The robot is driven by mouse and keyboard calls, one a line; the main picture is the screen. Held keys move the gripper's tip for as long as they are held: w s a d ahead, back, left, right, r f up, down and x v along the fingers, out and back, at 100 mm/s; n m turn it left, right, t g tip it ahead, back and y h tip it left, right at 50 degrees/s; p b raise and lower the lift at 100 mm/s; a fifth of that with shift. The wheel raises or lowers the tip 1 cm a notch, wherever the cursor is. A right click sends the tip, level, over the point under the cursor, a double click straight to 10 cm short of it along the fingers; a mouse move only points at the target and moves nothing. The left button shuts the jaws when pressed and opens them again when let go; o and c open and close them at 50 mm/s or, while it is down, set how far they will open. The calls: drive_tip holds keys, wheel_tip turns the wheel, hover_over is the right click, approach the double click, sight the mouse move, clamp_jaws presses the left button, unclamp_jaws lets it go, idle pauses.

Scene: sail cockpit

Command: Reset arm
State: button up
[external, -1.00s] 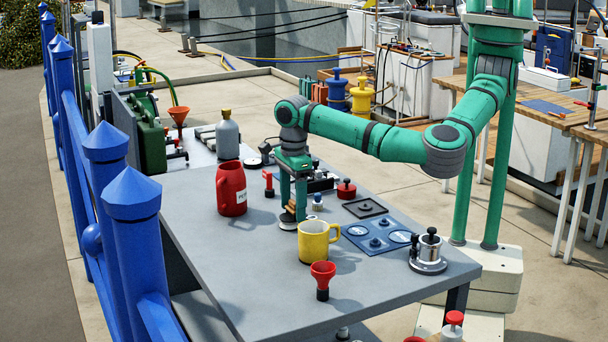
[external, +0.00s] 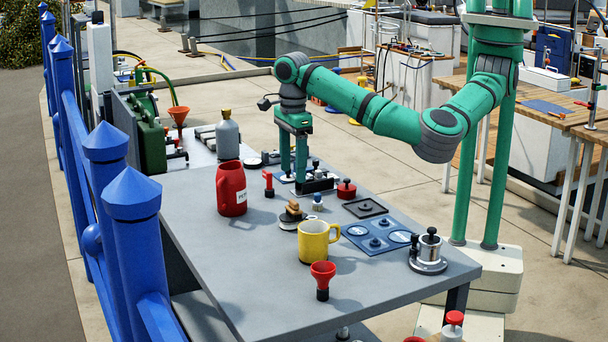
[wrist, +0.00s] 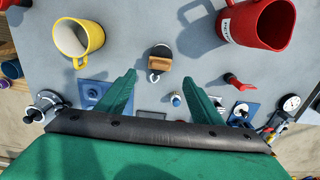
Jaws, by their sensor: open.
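My green gripper (external: 293,178) is raised above the grey table (external: 215,270), its two fingers spread apart with nothing between them. In the wrist view my gripper (wrist: 160,85) also shows open. Below it, a small wooden-handled piece (external: 292,209) with a dark round base sits on the table between the red jug and the yellow mug. It also shows in the wrist view (wrist: 159,62), beyond the fingertips and apart from them.
A red jug (external: 231,190), a yellow mug (external: 314,242) and a red funnel (external: 323,276) stand on the table. A blue plate with round fittings (external: 379,236) and a silver winch-like part (external: 429,255) are at the right. The table's front left is clear.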

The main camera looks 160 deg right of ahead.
drive_tip(key=shift+r, duration=0.65)
